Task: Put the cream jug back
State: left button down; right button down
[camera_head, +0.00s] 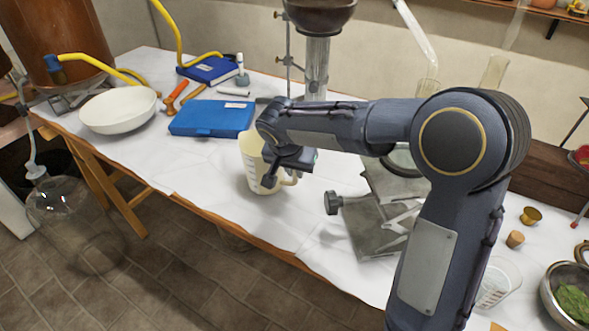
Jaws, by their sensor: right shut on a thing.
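The cream jug (254,170) stands upright at the front edge of the white-covered table, or just above it; I cannot tell whether its base touches. It has measuring marks on its side and a handle on its right. My right gripper (272,181) is shut on the jug at its right side, near the handle. The wrist and forearm hide part of the jug's rim. My left gripper is not in view.
A blue case (212,118) and a white bowl (118,109) lie left of the jug. A metal lab jack (372,222) stands close on its right. A glass column on a stand (317,68) rises behind. Bare table lies in front of the blue case.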

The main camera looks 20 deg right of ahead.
jog(key=c, duration=1.4)
grip_release()
jog(key=shift+f, duration=0.1)
jog(key=shift+c, duration=0.2)
jog(key=p+v, duration=0.1)
jog(key=v, duration=1.1)
jog(key=shift+p, duration=0.35)
jog(key=shift+s, duration=0.1)
jog(key=s+d+r+n+y+p, duration=0.3)
jog(key=s+d+p, duration=0.15)
jog(key=s, duration=0.65)
jog(key=s+a+n+t+y+p, duration=0.2)
jog(key=s+p, duration=0.3)
jog(key=s, duration=0.8)
jog(key=shift+a+f+n+y, duration=0.5)
jog(key=shift+n+y, duration=0.2)
jog(key=shift+y, duration=0.2)
